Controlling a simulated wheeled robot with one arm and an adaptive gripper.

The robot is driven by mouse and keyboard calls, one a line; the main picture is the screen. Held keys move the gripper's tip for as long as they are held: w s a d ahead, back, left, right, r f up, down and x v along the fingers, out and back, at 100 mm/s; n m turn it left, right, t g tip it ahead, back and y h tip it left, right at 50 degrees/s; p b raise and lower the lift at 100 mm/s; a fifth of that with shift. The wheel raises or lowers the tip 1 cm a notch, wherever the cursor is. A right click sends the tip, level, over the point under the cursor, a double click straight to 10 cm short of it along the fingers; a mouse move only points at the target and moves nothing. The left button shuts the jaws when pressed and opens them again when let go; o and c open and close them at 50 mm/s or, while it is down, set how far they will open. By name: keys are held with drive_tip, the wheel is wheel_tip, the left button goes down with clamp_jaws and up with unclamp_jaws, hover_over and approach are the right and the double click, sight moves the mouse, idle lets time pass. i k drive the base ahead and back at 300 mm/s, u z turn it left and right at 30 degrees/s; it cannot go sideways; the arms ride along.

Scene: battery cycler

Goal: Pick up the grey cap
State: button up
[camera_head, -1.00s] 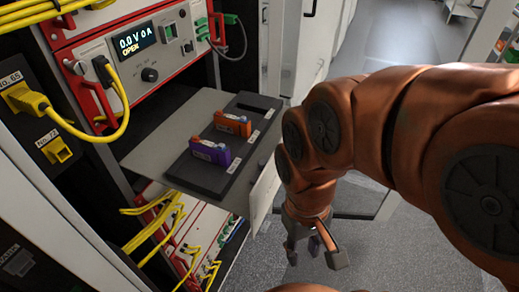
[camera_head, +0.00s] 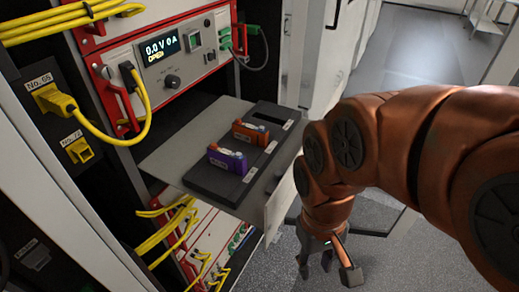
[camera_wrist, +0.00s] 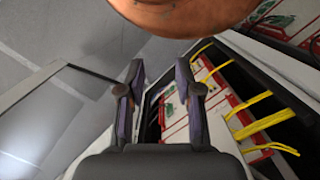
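I cannot make out a grey cap for certain in either view. A dark tray (camera_head: 207,180) on a pulled-out grey shelf (camera_head: 180,150) holds a purple block (camera_head: 227,160) and an orange block (camera_head: 250,132), each with small pale parts on top too small to tell. My gripper (camera_head: 327,268) hangs to the right of the shelf and lower than it, pointing down, apart from the tray. In the wrist view its two fingers (camera_wrist: 160,92) stand apart with nothing between them.
A cycler unit (camera_head: 165,50) with a display and yellow cables stands behind the shelf. More yellow cables (camera_head: 168,235) run below it. A black panel with yellow plugs (camera_head: 60,105) is at the left. Open grey floor (camera_head: 400,60) lies to the right.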

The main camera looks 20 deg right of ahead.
sight(278, 174)
drive_tip(key=u, duration=0.05)
drive_tip(key=k, duration=0.5)
drive_tip(key=u, duration=4.15)
drive_tip(key=k, duration=0.85)
drive_tip(key=z, duration=1.6)
